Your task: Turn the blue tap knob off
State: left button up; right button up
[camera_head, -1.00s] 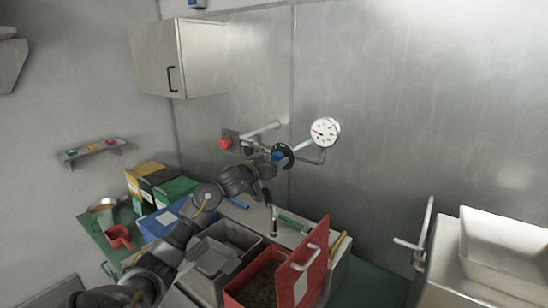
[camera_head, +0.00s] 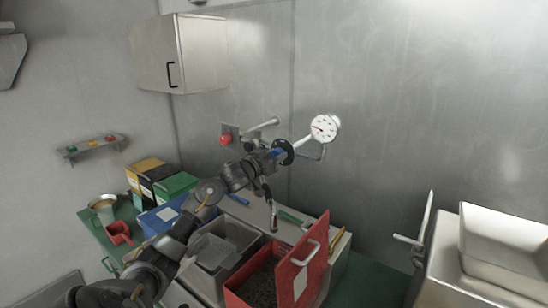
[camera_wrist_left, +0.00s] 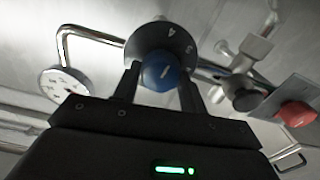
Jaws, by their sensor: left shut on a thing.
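The blue tap knob (camera_wrist_left: 160,72) sits in front of a dark round dial plate (camera_wrist_left: 166,42) with white marks. In the head view the knob (camera_head: 277,153) is small and partly covered by my gripper, beside the dark plate (camera_head: 285,151). My left gripper (camera_head: 270,158) reaches up to it from the left. In the left wrist view its two fingers (camera_wrist_left: 156,82) stand on both sides of the knob and are shut on it. A white line shows on the knob's face. My right gripper is in neither view.
A white pressure gauge (camera_head: 324,128) is on the pipe to the right. A red knob (camera_head: 226,139) is on the wall at the left. Below are a red bin (camera_head: 318,262) with its lid raised, a grey bin (camera_head: 232,238) and a blue box (camera_head: 158,222).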

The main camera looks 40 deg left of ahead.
pick_arm(q)
jog(key=m+b, duration=0.5)
jog(key=m, duration=0.6)
jog(key=m+b, duration=0.5)
jog(key=m, duration=0.6)
jog(key=m+b, duration=0.5)
jog(key=m, duration=0.6)
jog(key=shift+f+m+b, duration=0.35)
jog(key=shift+m, duration=0.35)
